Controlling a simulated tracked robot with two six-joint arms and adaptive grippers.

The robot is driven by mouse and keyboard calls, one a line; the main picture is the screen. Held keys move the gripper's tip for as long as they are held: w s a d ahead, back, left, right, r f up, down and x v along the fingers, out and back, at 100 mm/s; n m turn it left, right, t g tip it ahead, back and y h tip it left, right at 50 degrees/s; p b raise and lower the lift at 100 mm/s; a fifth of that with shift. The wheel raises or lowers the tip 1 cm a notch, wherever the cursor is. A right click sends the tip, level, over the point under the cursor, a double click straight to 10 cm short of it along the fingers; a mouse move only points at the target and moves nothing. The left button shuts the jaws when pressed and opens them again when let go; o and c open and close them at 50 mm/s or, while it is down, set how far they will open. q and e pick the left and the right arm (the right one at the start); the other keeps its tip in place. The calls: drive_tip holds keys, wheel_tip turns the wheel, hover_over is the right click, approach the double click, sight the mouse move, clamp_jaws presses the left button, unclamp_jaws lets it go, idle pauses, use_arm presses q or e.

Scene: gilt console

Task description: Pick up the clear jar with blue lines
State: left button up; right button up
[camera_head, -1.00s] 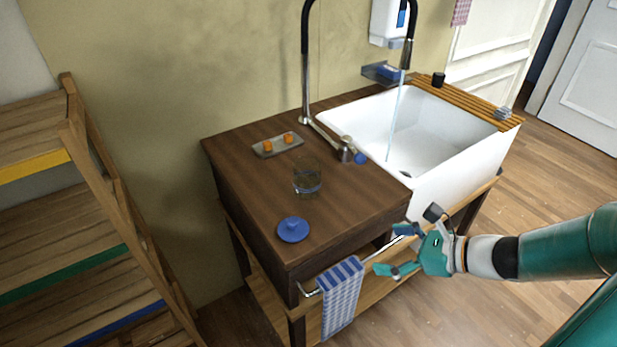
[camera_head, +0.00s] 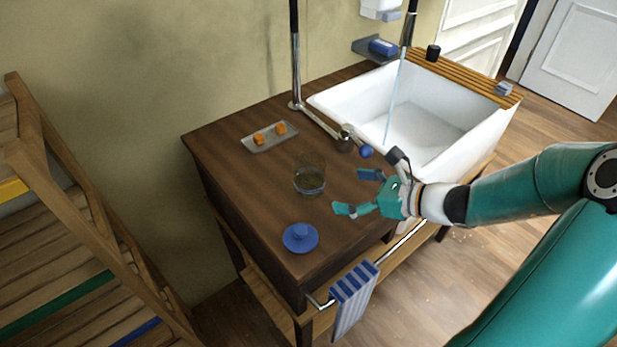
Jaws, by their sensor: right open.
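The clear jar (camera_head: 309,176) stands upright on the dark wooden counter (camera_head: 235,165), near its middle; its blue lines are faint at this size. My right gripper (camera_head: 352,192) is open and empty, to the right of the jar and apart from it, with its fingers pointing left toward it. A blue lid with a knob (camera_head: 300,238) lies on the counter in front of the jar. My left gripper does not show.
A tray with orange pieces (camera_head: 270,137) lies behind the jar. The tap (camera_head: 297,70) and its handle (camera_head: 348,140) stand at the back right. Water runs into the white sink (camera_head: 425,125). A striped towel (camera_head: 354,298) hangs in front. Shelves (camera_head: 70,240) stand left.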

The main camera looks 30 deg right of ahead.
sight(321, 186)
drive_tip(key=x, duration=0.6)
drive_tip(key=shift+f, duration=0.15)
drive_tip(key=shift+d+p+x, duration=0.15)
drive_tip(key=shift+p+x, duration=0.1)
drive_tip(key=shift+x, duration=1.15)
drive_tip(key=shift+d+p+x, duration=0.15)
drive_tip(key=shift+p+x, duration=0.05)
drive_tip(key=shift+x, duration=1.25)
drive_tip(key=shift+f, duration=0.15)
drive_tip(key=c, duration=1.6)
